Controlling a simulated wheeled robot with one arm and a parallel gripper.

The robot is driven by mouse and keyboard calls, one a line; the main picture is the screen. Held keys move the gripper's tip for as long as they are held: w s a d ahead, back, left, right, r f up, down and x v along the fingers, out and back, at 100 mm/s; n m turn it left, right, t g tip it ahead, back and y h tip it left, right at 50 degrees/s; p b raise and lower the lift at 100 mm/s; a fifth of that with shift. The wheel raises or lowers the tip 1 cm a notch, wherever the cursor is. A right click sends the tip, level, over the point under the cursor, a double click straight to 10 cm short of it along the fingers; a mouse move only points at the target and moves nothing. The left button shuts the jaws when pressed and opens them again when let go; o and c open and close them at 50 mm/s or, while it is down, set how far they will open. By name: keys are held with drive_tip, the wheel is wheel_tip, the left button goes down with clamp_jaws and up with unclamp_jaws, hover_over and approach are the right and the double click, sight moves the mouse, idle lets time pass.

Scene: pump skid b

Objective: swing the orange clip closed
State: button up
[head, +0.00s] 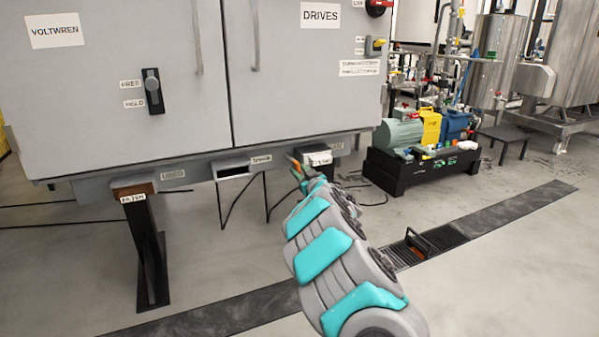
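A small orange piece (291,160), which looks like the orange clip, shows under the lower edge of the grey cabinet, at the far end of my arm. It is too small to tell how far it is swung. My gripper (304,174) is at or very near it, just left of a small white labelled block (318,158). My own arm covers most of the gripper, so its fingers and any contact with the clip cannot be made out.
The grey cabinet (110,80) fills the upper left, with a black handle (152,90) and a black leg (150,250) below. A pump set on a black base (420,170) stands at right. A dark floor channel (500,210) crosses the otherwise open floor.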

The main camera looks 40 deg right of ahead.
clamp_jaws()
drive_tip(key=shift+f, duration=0.1)
idle(0.4)
drive_tip(key=n+b, duration=0.4)
drive_tip(key=n, duration=0.1)
drive_tip(key=r+n+b, duration=0.1)
drive_tip(key=n+b, duration=0.3)
drive_tip(key=n, duration=0.1)
drive_tip(key=d+n+b, duration=0.1)
drive_tip(key=n+b, duration=0.3)
drive_tip(key=n, duration=0.1)
drive_tip(key=shift+s+d+r+n+b, duration=0.1)
drive_tip(key=shift+r+n+b, duration=0.2)
drive_tip(key=shift+n+b, duration=0.1)
idle(0.4)
